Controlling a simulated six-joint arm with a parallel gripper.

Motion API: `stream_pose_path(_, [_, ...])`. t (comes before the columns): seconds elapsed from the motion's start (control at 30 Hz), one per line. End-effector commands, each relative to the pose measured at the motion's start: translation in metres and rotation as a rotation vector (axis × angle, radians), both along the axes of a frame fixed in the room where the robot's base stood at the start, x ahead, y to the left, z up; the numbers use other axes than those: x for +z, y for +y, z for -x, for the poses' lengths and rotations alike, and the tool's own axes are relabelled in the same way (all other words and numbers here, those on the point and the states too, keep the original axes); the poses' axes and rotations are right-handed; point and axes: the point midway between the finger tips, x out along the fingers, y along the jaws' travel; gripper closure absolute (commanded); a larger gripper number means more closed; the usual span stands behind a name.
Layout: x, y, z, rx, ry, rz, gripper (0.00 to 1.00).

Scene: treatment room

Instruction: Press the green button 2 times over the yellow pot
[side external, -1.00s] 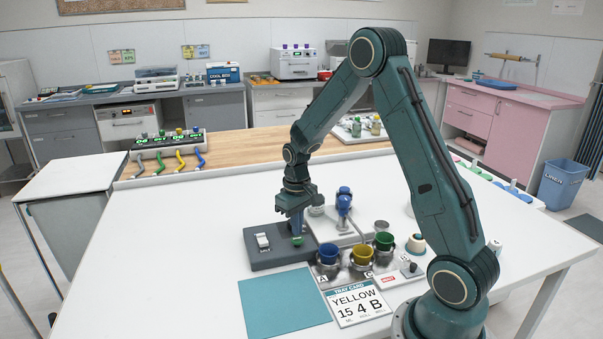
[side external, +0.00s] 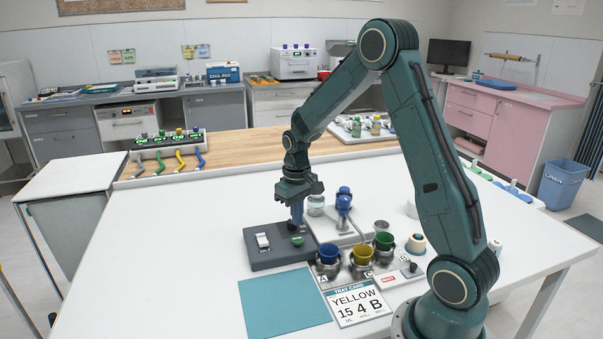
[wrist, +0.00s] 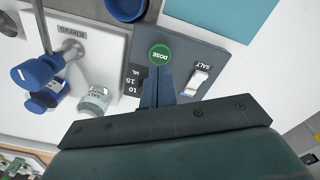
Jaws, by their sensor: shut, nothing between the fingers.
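The green button (side external: 297,241), marked DOSE, is on a dark grey box (side external: 265,258); it also shows in the wrist view (wrist: 160,54). My gripper (side external: 297,226) is shut and empty, with its fingers pointing down just above the button, apparently apart from it. In the wrist view the fingertips (wrist: 158,76) are beside the button's lower edge. The yellow pot (side external: 362,256) stands upright in the middle holder, between a blue pot (side external: 328,253) and a green pot (side external: 384,241). A thin spout from a blue-topped pump (side external: 344,203) reaches down toward the yellow pot. The pot's inside is not clear.
A white switch (side external: 263,241) marked SALT is on the same box. A tray card (side external: 356,303) reading YELLOW, 15, 4, B lies in front of the pots, beside a teal mat (side external: 284,303). A clear jar (side external: 316,206) stands behind my gripper. The table's left is clear.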

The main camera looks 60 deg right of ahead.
Motion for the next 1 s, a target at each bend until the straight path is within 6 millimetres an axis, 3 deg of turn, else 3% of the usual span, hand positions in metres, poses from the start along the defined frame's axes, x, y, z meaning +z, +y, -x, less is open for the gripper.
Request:
stream_pose_path(0.33, [0.024,0.0,0.0,0.0,-0.003,0.001,1.0])
stream_pose_path(0.83, [0.03,0.001,0.0,0.001,-0.003,0.001,1.0])
stream_pose_path(1.0, [0.041,0.008,0.002,0.011,-0.018,0.008,1.0])
